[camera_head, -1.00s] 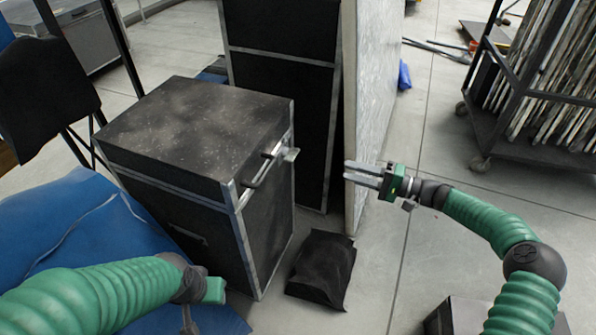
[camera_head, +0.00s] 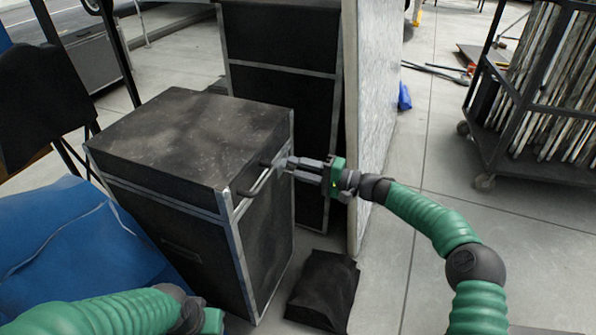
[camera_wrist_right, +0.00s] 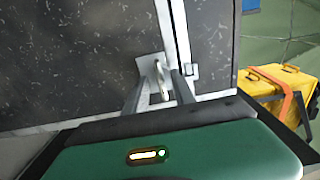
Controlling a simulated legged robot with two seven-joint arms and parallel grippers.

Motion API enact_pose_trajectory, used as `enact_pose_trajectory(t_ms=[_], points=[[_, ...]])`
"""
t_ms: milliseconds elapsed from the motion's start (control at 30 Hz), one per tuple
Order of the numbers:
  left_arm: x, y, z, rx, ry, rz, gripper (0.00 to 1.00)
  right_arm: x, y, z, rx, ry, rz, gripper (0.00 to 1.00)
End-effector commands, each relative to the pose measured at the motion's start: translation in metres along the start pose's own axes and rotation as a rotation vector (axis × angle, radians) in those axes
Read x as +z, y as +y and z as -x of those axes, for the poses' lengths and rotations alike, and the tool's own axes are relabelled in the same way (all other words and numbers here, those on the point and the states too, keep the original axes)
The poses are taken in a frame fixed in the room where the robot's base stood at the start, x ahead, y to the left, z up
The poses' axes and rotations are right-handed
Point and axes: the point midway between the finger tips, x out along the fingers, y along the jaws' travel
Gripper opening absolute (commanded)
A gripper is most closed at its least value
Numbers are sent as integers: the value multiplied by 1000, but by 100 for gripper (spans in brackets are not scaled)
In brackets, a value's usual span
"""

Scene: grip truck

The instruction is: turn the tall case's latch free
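The black case (camera_head: 185,145) with metal edging stands at centre left in the head view. Its latch (camera_head: 283,162) is on the right-hand face, near the top. In the right wrist view the latch (camera_wrist_right: 157,75) is a pale plate with a raised turning piece. My right gripper (camera_head: 298,168) is at the latch, its two fingers apart on either side of the turning piece, with a gap seeming to show; contact is not clear. My left gripper (camera_head: 208,320) is low at the left, away from the latch; its fingers cannot be made out.
A dark bar handle (camera_head: 258,180) sticks out beside the latch. A taller black case (camera_head: 280,75) and a pale panel (camera_head: 372,110) stand behind. A black bag (camera_head: 325,290) lies on the floor. A loaded cart (camera_head: 535,100) is at the right, with open floor before it.

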Motion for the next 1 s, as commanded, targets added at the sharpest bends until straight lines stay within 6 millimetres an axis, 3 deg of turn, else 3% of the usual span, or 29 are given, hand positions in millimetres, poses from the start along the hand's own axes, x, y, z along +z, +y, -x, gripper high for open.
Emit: enact_pose_trajectory(t_ms=[133, 367, 767, 1000], points=[[0, 0, 0, 0, 0, 0, 36, 0, 0, 0, 0, 0, 0, 30], [0, 0, 0, 0, 0, 0, 36, 0, 0, 1, 1, 0, 0, 0], [0, 0, 2, 0, 0, 0, 36, 0, 1, 1, 3, -1, -8, 0], [-4, 0, 15, 0, 0, 0, 36, 0, -1, 1, 4, -1, -78, 0]])
